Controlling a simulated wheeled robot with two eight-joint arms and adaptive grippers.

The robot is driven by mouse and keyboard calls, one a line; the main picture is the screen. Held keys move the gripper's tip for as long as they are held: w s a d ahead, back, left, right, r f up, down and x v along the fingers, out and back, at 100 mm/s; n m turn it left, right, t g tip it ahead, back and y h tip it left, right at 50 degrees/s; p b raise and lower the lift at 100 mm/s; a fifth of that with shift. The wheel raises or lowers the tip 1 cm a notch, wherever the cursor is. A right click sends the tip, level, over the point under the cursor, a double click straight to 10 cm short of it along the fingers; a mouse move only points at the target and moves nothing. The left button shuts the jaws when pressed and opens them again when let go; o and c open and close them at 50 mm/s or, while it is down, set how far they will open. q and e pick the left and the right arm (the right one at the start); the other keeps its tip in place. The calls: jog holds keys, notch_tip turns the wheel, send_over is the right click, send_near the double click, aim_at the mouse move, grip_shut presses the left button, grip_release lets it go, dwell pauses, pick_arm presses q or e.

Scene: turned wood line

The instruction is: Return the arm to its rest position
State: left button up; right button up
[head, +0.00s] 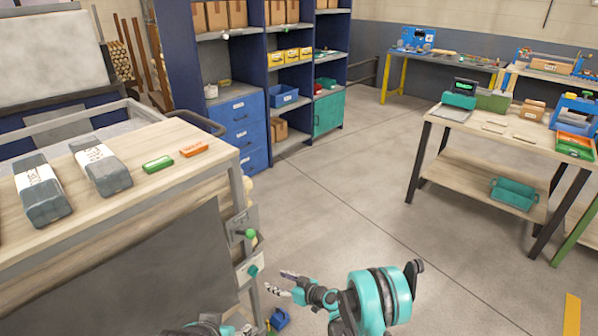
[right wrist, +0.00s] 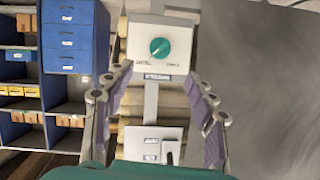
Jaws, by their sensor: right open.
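My right gripper (head: 285,283) is open and empty, in front of the cart's end at the bottom middle of the head view. In the right wrist view its two fingers (right wrist: 153,100) stand apart, with a white box with a teal dial (right wrist: 159,48) beyond and between them. That dial box also shows in the head view (head: 253,270), below a lever switch with a green ball (head: 250,234). The fingers look apart from both. Part of my left arm shows at the bottom edge of the head view; its jaws are not clear.
The wooden-topped cart (head: 140,150) at left carries two grey wrapped blocks, a green piece (head: 158,164) and an orange piece (head: 194,150). A small blue object (head: 279,319) is low beside the cart. A workbench (head: 480,130) stands at right. The floor between is clear.

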jog(key=s+d+r+m+h, duration=0.25)
jog(key=d+r, duration=0.35)
jog(key=r, duration=0.4)
jog(key=s+d+r+m+h, duration=0.1)
jog(key=s+d+r+h, duration=0.15)
jog(key=d+r, duration=0.55)
jog(key=s+d+r+m+h, duration=0.3)
jog(key=s+d, duration=0.4)
jog(key=s, duration=0.5)
jog(key=s+d+r+m+h, duration=0.3)
jog(key=s+d, duration=0.5)
jog(key=s, duration=0.5)
jog(key=shift+s+d+r+g, duration=0.15)
jog(key=shift+s+r+g, duration=0.1)
jog(key=shift+g, duration=0.15)
